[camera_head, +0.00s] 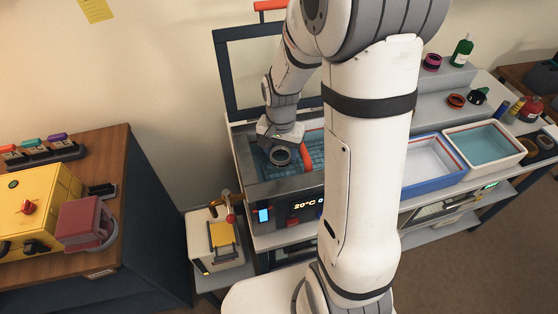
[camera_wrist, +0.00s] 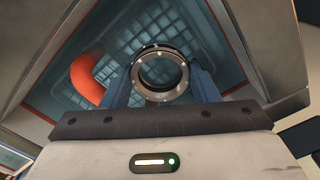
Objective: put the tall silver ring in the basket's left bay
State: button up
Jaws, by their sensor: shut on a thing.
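The silver ring (camera_wrist: 160,97) is gripped between the blue fingers of my gripper (camera_wrist: 160,76). Its open middle faces the wrist camera. In the head view the ring (camera_head: 271,158) hangs below my gripper (camera_head: 280,148), over the left part of the open bath. The blue mesh basket (camera_wrist: 122,22) lies beneath the ring in the wrist view, and the ring looks to be above its floor. The basket's orange handle (camera_wrist: 84,78) arches to the left of the ring there. In the head view the basket (camera_head: 318,142) is partly hidden by my arm.
The grey bath (camera_head: 242,160) has its lid frame (camera_head: 222,75) raised behind. To the right stand a blue-rimmed tray (camera_head: 452,177) and a tray of teal liquid (camera_head: 488,143). A cabinet with a yellow machine (camera_head: 35,205) is left.

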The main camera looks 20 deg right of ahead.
aim_at(280, 171)
jog(key=shift+s+a+f, duration=0.1)
jog(key=shift+s+f, duration=0.05)
jog(key=shift+f, duration=1.95)
jog(key=shift+f, duration=0.1)
jog(key=o, duration=0.7)
notch_tip(280, 171, up, 12)
jog(key=s+r+n+t, duration=0.3)
jog(key=s+r+n, duration=0.3)
jog(key=s, duration=0.8)
jog(key=shift+s+r+n, duration=0.25)
jog(key=shift+r+n, duration=0.15)
jog(key=shift+r, duration=1.05)
